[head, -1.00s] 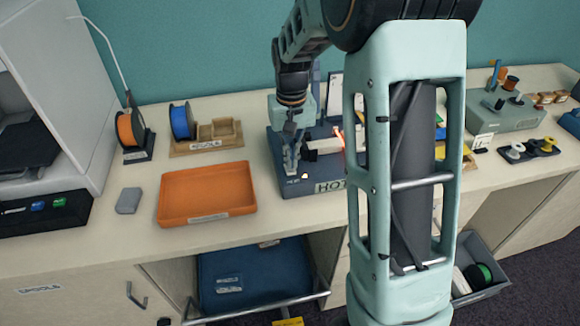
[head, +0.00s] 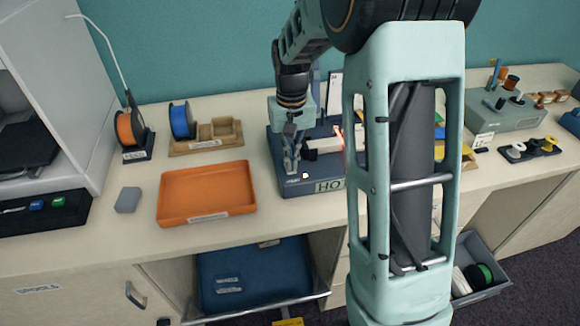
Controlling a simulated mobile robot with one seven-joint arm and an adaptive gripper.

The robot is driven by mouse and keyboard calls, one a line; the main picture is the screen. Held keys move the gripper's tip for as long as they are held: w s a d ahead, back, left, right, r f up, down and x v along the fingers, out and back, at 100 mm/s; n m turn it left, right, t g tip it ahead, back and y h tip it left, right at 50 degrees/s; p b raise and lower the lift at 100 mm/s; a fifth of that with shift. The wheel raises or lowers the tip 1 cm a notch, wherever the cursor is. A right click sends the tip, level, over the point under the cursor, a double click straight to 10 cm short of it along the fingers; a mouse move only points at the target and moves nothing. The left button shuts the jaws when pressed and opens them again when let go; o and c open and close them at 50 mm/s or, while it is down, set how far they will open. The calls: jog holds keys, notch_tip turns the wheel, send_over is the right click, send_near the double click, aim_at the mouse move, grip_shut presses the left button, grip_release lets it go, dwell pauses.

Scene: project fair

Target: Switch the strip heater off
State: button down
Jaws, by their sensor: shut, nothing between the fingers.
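The strip heater (head: 320,186) is a dark blue-grey box on the bench, with a label that reads "HOT" in part. A strip on it glows orange-red (head: 340,140) beside a pale block. A small white spot, perhaps its switch (head: 305,176), shows on the top near the front left. My gripper (head: 291,170) points down over the front left of the heater, shut and empty, just left of the white spot. I cannot tell whether its tips touch the heater. My arm column hides the heater's right part.
An orange tray (head: 207,214) lies left of the heater, with a small grey block (head: 128,200) beyond it. Orange (head: 130,128) and blue (head: 182,121) spools stand behind. A grey-green device (head: 508,113) stands at the right.

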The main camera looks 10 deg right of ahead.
jog(key=shift+f+b, duration=0.55)
jog(key=shift+f, duration=0.3)
dwell(0.3)
jog(key=shift+r+p, duration=2.65)
jog(key=shift+r, duration=0.9)
